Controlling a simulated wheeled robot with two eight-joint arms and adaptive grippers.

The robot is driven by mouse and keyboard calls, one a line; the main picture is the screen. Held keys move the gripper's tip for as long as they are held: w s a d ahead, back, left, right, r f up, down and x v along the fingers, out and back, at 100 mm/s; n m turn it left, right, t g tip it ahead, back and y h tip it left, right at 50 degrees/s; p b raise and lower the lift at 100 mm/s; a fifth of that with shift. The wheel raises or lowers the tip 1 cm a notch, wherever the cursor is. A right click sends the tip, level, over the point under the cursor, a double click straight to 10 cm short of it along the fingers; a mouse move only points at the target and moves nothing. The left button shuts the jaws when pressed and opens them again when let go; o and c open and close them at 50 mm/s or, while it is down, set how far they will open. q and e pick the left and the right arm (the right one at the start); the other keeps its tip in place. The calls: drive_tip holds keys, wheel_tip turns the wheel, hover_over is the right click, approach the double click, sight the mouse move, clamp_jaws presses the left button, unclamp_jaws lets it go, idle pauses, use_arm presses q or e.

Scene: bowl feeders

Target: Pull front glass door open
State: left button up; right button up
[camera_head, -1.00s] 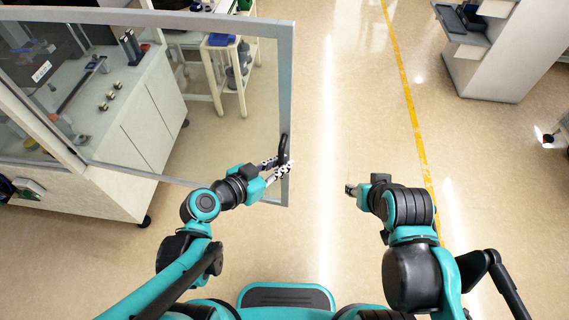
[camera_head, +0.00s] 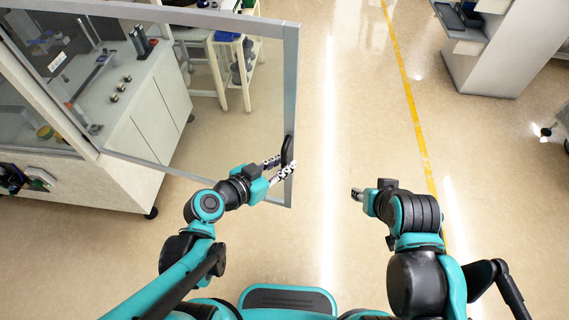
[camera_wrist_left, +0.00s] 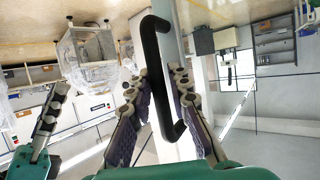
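The front glass door (camera_head: 293,95) has a grey metal frame and stands open, swung out from the cabinet at the left of the head view. Its black bar handle (camera_head: 290,150) is on the free edge, and it also shows upright in the left wrist view (camera_wrist_left: 155,55). My left gripper (camera_head: 284,164) is at this handle. In the left wrist view its two fingers (camera_wrist_left: 160,85) lie close along both sides of the bar, seemingly closed on it. My right gripper (camera_head: 356,193) is away from the door, over free floor; its finger gap is unclear.
The glass-walled cabinet (camera_head: 95,190) on casters holds small parts and equipment. A white stand (camera_head: 247,95) is behind the door glass. A grey-white cabinet (camera_head: 497,65) stands at the upper right. The floor between, with a yellow line (camera_head: 410,100), is clear.

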use_arm(q)
drive_tip(key=shift+s, duration=0.1)
drive_tip(key=v, duration=1.2)
idle(0.4)
idle(0.4)
drive_tip(key=w+a+f+n+g+y+b, duration=0.2)
drive_tip(key=a+f+n+g+y, duration=0.1)
drive_tip(key=a+f+n+y, duration=0.4)
drive_tip(key=shift+a+n+y+b, duration=0.3)
drive_tip(key=shift+n+y, duration=0.1)
drive_tip(key=shift+y, duration=0.4)
drive_tip(key=shift+s+f, duration=0.1)
